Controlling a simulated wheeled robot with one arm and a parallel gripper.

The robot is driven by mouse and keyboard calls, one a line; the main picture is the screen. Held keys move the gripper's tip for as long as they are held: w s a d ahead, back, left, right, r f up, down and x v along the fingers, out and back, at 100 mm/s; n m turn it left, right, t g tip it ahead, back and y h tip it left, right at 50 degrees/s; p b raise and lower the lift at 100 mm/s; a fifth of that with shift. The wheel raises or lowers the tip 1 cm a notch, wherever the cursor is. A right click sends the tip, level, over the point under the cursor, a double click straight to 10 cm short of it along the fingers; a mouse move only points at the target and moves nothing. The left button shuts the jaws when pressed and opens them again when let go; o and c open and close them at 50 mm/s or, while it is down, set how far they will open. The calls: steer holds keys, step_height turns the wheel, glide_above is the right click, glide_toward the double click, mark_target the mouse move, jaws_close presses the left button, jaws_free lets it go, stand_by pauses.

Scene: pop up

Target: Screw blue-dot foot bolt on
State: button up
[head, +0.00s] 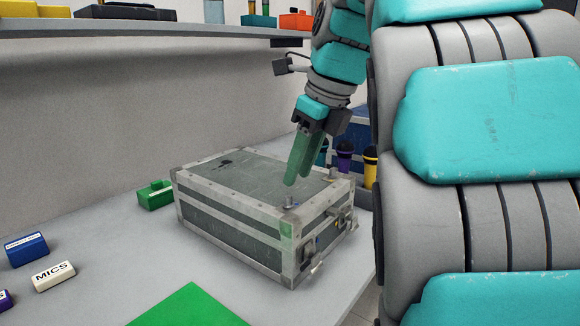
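A grey flight case (235,195) with metal edges lies on the table. A small metal foot or bolt (291,202) stands on its near top corner, and another (333,173) stands at its right corner. I cannot make out a blue dot on either. My gripper (296,181) points down over the right part of the case top, with its green fingertips close to the near corner foot. The fingers look close together, and I cannot tell whether they are apart, hold anything or touch the foot. A dark mark (225,162) shows on the case top.
A green block (155,194) lies left of the case. A blue block (26,249) and a white block marked MICS (53,275) lie at far left. A green mat (190,308) is in front. Microphones (370,165) and a blue case (352,132) stand behind. A shelf (150,29) runs above.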

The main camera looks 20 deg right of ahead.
mark_target(287, 198)
steer(key=shift+b+x, duration=0.65)
steer(key=shift+x, duration=0.8)
steer(key=b+x, duration=0.2)
steer(key=shift+s+d+f+b, duration=0.1)
steer(key=shift+f+b, duration=0.05)
steer(key=shift+b, duration=0.2)
steer(key=shift+r, duration=0.2)
steer(key=shift+c, duration=0.5)
jaws_close()
steer(key=shift+o, duration=0.4)
jaws_free()
steer(key=shift+r+n, duration=0.1)
steer(key=shift+n, duration=0.2)
steer(key=shift+n, duration=0.5)
